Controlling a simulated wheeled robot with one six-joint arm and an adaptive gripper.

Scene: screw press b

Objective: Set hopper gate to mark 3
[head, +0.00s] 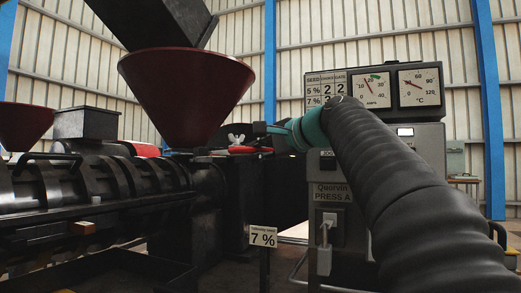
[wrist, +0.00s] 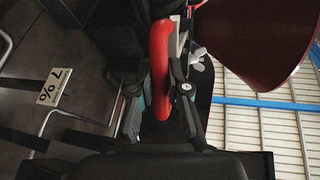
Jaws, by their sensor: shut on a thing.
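A red gate handle (head: 250,150) shows below the dark red hopper (head: 188,90), near a grey wing nut (head: 235,140). In the wrist view the red handle (wrist: 161,60) runs lengthwise between the two fingers of my gripper (wrist: 162,80), which is shut on it. The wing nut (wrist: 198,56) lies just right of the fingers there. In the head view my gripper (head: 262,128) reaches the handle from the right, its fingers partly hidden. I cannot make out the gate's mark scale.
A sign (head: 263,236) reads 7 %. A settings chart (head: 326,88), partly hidden by my arm, sits left of the amp gauge (head: 374,87) and the temperature gauge (head: 419,86). The press A cabinet (head: 333,195) stands below. A black press barrel (head: 90,190) fills the left.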

